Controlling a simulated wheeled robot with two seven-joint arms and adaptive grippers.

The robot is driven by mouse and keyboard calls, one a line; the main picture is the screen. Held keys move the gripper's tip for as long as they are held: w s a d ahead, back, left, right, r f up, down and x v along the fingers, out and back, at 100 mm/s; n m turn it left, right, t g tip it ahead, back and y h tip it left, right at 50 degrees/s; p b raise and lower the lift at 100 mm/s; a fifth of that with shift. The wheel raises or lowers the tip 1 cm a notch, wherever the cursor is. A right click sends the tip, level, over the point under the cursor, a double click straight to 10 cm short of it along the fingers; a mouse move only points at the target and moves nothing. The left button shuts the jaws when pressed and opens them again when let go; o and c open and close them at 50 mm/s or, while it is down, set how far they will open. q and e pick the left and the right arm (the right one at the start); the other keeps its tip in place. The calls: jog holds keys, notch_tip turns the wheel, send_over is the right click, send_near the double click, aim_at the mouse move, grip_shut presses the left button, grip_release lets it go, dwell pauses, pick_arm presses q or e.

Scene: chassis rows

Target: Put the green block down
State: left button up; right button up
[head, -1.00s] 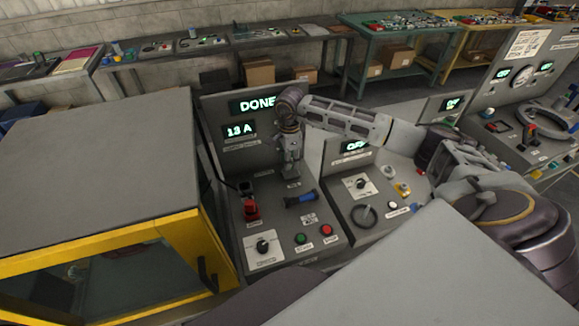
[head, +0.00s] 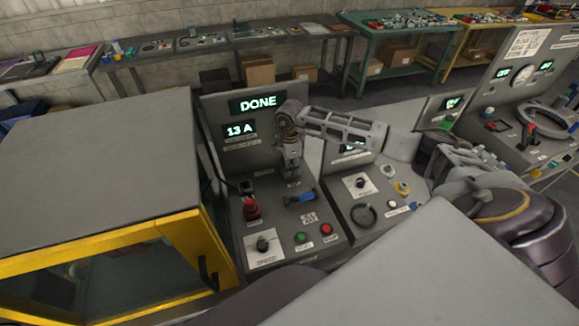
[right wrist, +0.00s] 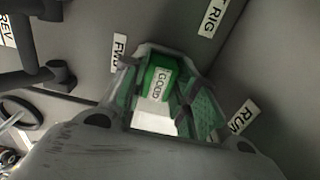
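The green block (right wrist: 165,72) shows in the right wrist view, between the fingers of my right gripper (right wrist: 168,88). It has a white label reading GOOD. The fingers close in on its sides, and part of it is hidden by them. In the head view my right gripper (head: 292,174) points down over the grey console with the DONE display (head: 257,103). The block cannot be made out there. My left gripper is not in view.
On the console are a blue-handled part (head: 300,197), a red knob (head: 251,209), a black rotary switch (head: 263,245), and green (head: 301,237) and red (head: 326,229) buttons. A yellow-framed cabinet (head: 110,255) stands at left. A black ring handle (head: 363,214) is at right.

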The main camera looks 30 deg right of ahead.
jog(key=o, duration=0.4)
jog(key=shift+c, duration=0.2)
jog(key=shift+r, duration=0.15)
notch_tip(320, 180, up, 12)
jog(key=b, duration=0.2)
dwell(0.4)
dwell(0.8)
